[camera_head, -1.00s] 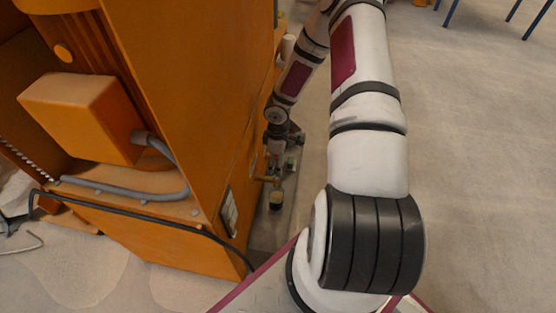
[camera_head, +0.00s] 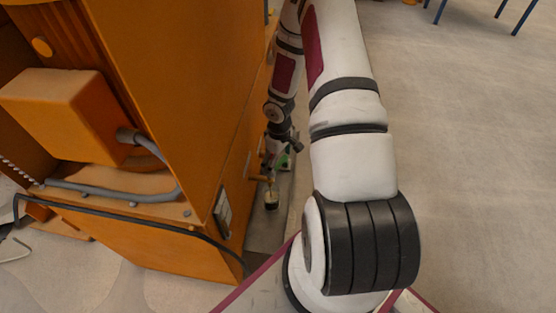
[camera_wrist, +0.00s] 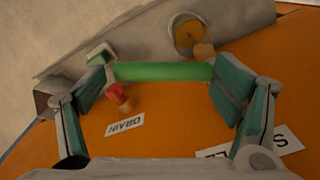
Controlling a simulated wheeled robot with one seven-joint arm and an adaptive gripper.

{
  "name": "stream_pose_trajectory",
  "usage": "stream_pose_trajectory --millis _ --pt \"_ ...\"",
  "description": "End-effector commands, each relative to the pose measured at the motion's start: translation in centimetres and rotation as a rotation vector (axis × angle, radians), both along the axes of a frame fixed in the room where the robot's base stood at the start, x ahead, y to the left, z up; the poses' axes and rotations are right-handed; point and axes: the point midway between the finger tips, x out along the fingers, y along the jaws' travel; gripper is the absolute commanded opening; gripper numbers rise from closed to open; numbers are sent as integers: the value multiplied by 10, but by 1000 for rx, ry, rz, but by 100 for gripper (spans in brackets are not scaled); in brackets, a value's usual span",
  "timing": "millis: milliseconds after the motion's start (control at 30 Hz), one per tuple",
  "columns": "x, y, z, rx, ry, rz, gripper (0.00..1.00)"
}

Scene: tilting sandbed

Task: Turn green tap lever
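A bright green bar, seemingly the green tap lever (camera_wrist: 165,72), runs crosswise between the fingertips in the wrist view. My gripper (camera_wrist: 163,80) has its two fingers spread wide, one near each end of the bar; whether they touch it I cannot tell. A smaller green piece (camera_wrist: 101,55) lies beyond the left finger. In the head view my gripper (camera_head: 281,146) is low beside the orange cabinet, with a bit of green (camera_head: 284,161) by it; most of the tap is hidden there.
The orange cabinet (camera_head: 190,110) fills the left. A red tap handle (camera_wrist: 118,94) sits near a DRAIN label (camera_wrist: 125,125), close to the left finger. A round brass-coloured fitting (camera_wrist: 188,33) is beyond the bar. Open floor (camera_head: 470,150) lies to the right.

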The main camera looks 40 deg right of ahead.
Motion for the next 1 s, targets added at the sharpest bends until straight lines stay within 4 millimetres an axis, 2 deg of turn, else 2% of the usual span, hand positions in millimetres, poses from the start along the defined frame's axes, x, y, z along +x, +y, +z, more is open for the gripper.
stream_pose_trajectory --millis 333,467,567,800,1000 --pt "-1 2 1 4 3 4 95" --pt "0 2 10 3 2 2 95" --pt "0 2 25 2 -1 2 95" --pt "0 1 75 1 -1 0 95" --pt "0 1 106 1 1 2 95"
